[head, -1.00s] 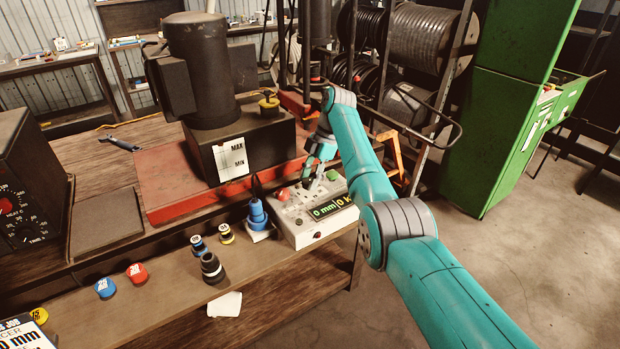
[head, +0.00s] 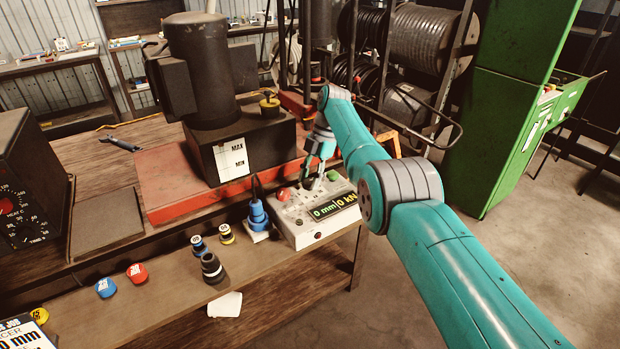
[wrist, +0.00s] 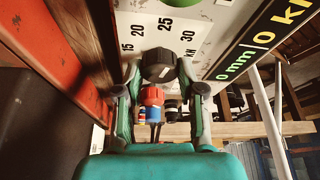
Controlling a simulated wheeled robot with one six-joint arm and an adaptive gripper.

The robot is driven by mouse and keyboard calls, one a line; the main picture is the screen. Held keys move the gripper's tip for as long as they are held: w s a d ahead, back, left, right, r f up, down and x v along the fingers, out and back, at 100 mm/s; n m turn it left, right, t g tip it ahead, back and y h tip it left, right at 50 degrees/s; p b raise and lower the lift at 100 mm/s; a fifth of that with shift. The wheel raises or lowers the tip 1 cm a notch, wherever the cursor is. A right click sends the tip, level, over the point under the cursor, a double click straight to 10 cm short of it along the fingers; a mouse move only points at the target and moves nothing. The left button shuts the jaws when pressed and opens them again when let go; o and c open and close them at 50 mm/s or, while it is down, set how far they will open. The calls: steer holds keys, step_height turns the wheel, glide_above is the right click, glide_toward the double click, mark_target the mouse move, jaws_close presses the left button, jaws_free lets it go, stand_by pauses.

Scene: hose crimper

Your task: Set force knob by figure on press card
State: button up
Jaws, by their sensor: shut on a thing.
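The force knob (wrist: 158,65) is a black round knob on the pale control box (head: 300,237). In the wrist view the printed figures 15, 20, 25 and 30 with "kN" run around it. My gripper (wrist: 160,80) has its fingers on both sides of the knob, shut on it. In the head view my gripper (head: 316,178) reaches down onto the box and mostly hides the knob. I cannot make out a pointer mark on the knob. The display (head: 335,206) reads 0 mm and 0 kN. A printed card (head: 25,335) is cut off at the lower left; only part of its text shows, with "mm".
A red button (head: 283,195) and a green button (head: 333,176) sit on the box near my gripper. A blue stacked piece (head: 258,215) stands just left of it. The black pump tank (head: 205,70) rises behind. Small coloured caps lie on the bench front.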

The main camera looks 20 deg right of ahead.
mark_target(310, 180)
stand_by(0.4)
steer(key=o, duration=1.1)
steer(key=shift+d, duration=0.1)
step_height(310, 180, up, 10)
steer(key=shift+f, duration=0.1)
